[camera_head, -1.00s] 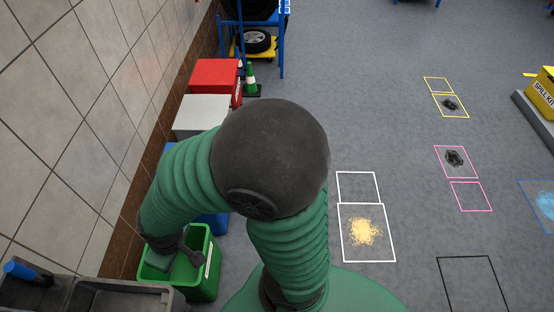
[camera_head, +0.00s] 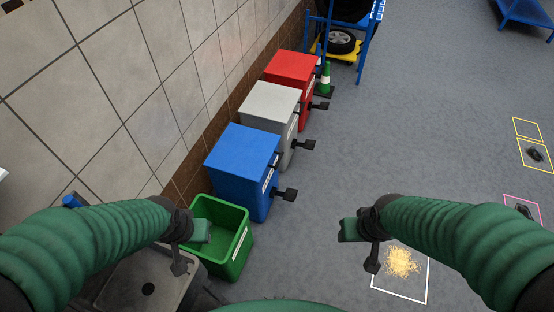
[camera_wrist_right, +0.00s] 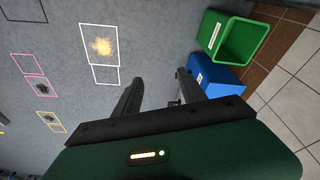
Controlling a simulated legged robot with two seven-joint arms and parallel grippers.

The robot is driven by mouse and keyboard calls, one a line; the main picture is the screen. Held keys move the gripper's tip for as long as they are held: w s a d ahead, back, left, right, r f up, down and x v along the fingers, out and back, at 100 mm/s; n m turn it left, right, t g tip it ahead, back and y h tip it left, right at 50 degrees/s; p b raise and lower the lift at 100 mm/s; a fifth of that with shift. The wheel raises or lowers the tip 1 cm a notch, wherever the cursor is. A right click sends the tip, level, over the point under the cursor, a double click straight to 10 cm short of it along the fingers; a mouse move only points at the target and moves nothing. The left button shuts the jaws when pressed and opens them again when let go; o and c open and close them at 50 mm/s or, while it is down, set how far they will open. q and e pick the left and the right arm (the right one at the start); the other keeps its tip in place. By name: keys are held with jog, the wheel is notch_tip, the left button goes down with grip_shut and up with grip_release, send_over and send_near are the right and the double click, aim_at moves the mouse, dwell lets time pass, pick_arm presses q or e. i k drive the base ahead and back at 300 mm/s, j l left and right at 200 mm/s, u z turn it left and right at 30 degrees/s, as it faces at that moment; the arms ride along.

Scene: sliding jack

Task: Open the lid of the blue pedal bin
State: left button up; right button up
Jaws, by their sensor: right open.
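The blue pedal bin (camera_head: 238,150) stands by the wall in the head view, its lid shut flat on top. Its dark pedal (camera_head: 290,194) sticks out low on the right side. My left gripper (camera_head: 190,250) hangs in front of the open green bin, nearer to me than the blue bin; its jaws are not clear. My right gripper (camera_head: 360,246) is open and empty over the floor, to the right of the blue bin and its pedal. In the right wrist view the open fingers (camera_wrist_right: 158,90) have bare floor between them, and the blue bin (camera_wrist_right: 218,80) shows beyond the right finger.
The grey bin (camera_head: 270,103) and red bin (camera_head: 290,68) stand behind the blue one. The lidless green bin (camera_head: 236,236) stands in front of it.

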aim_at(244, 151)
jog(key=u, duration=0.4)
jog(key=i+l+u, duration=0.35)
jog(key=l+u, duration=0.4)
jog(key=i+l+u, duration=0.2)
jog(key=l+u, duration=0.15)
jog(key=i+l, duration=0.1)
jog(key=l, duration=0.35)
jog(key=i+l, duration=0.1)
jog(key=l, duration=0.3)
jog(key=i+l+u, duration=0.1)
jog(key=l, duration=0.35)
jog(key=i+l, duration=0.1)
jog(key=l, duration=0.35)
